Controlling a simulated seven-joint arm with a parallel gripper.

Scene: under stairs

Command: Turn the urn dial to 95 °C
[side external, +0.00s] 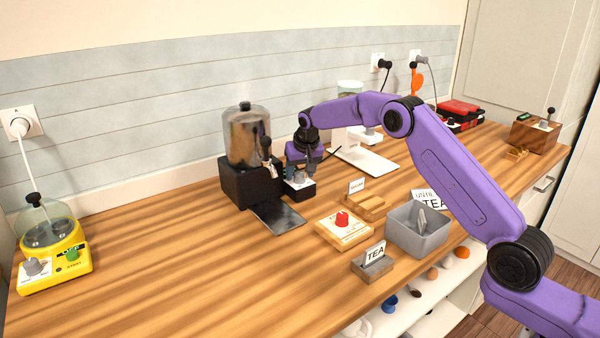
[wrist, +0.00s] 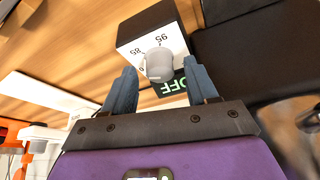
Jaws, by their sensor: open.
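The urn (side external: 247,140) has a clear brown-tinted tank on a black base and stands at the middle of the counter. Its control box, with a grey dial (wrist: 159,65), is beside the base at the right. In the wrist view the dial sits on a white face (wrist: 178,38) marked 95 and 85, with a dark OFF display (wrist: 172,86) beside it. Where the dial points is unclear. My gripper (wrist: 160,72) is open, one blue-grey finger on each side of the dial; contact cannot be told. In the side view my gripper (side external: 298,168) is low over the control box.
A black drip tray (side external: 278,217) lies in front of the urn. A wooden block with a red knob (side external: 342,219), a TEA holder (side external: 373,266) and a grey bin (side external: 418,236) stand to the right. A yellow appliance (side external: 52,262) is far left. The left-front counter is clear.

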